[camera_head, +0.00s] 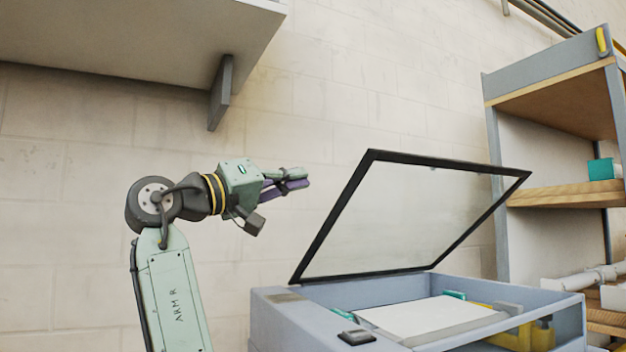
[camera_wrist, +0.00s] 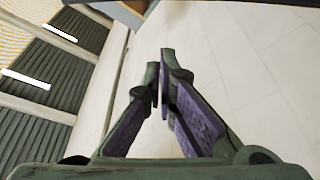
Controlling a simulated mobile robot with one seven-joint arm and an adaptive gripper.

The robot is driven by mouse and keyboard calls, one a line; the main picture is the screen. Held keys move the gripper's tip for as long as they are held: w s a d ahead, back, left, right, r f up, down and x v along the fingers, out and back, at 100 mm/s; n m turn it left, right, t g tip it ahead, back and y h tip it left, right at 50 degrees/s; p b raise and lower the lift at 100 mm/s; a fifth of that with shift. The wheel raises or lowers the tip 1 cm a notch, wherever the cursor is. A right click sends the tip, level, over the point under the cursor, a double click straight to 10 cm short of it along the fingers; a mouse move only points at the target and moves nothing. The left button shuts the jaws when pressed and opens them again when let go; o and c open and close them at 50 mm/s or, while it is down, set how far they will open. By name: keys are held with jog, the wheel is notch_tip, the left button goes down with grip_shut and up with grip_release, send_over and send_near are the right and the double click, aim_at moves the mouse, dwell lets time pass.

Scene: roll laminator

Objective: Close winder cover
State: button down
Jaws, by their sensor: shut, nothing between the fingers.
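The winder cover (camera_head: 395,220) is a clear panel in a black frame. It stands raised and tilted over the grey laminator (camera_head: 300,325), hinged along its lower edge. Below it the machine's bay is open, with a white sheet (camera_head: 425,315) inside. My gripper (camera_head: 305,179) is left of the raised cover, near the height of its top edge and apart from it. The purple-padded fingers are shut and empty. In the wrist view the fingertips (camera_wrist: 164,58) come together in front of the wall, and the cover does not show clearly.
A shelf unit (camera_head: 550,85) with wooden boards stands at the right, holding a teal box (camera_head: 603,168). A grey overhead shelf (camera_head: 130,35) with a bracket (camera_head: 220,92) hangs at the upper left, above my arm. The space between my gripper and the cover is clear.

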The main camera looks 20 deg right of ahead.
jog(key=s+a+r+p, duration=0.2)
jog(key=s+r+p, duration=0.3)
jog(key=s+p, duration=0.25)
jog(key=d+p, duration=0.5)
jog(key=d, duration=0.4)
jog(key=shift+w+d+f, duration=0.25)
jog(key=shift+w+f, duration=0.05)
jog(key=shift+f, duration=0.1)
